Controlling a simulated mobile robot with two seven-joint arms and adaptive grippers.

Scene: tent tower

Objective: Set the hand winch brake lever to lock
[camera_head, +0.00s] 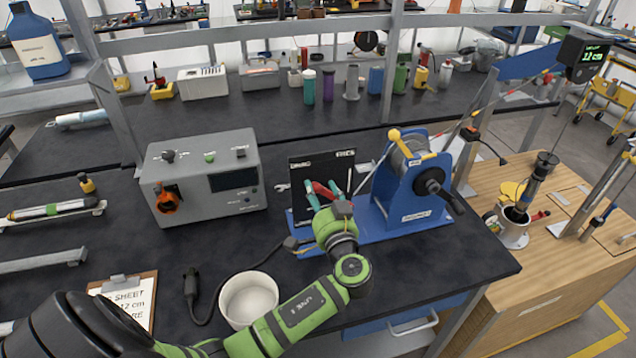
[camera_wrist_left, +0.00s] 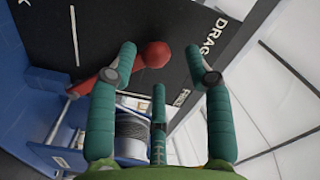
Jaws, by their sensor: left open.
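The hand winch (camera_head: 408,190) has a blue frame, a grey drum and a dark crank, and stands on a blue base on the dark bench. A black panel (camera_head: 308,168) with white lettering stands at its left; in the left wrist view one label on the panel (camera_wrist_left: 110,25) reads DRAG. The red brake lever (camera_wrist_left: 157,54) ends in a round knob in front of the panel. My left gripper (camera_head: 322,188) is at the panel, its teal fingers open. In the left wrist view the knob is between the spread fingertips (camera_wrist_left: 160,55), not visibly clamped. My right gripper is out of view.
A grey control box (camera_head: 205,165) stands left of the panel. A white bowl (camera_head: 249,300) and a clipboard (camera_head: 125,300) lie near the bench's front. A yellow-handled lever (camera_head: 408,142) tops the winch. A wooden cabinet (camera_head: 540,260) with a metal cup stands to the right.

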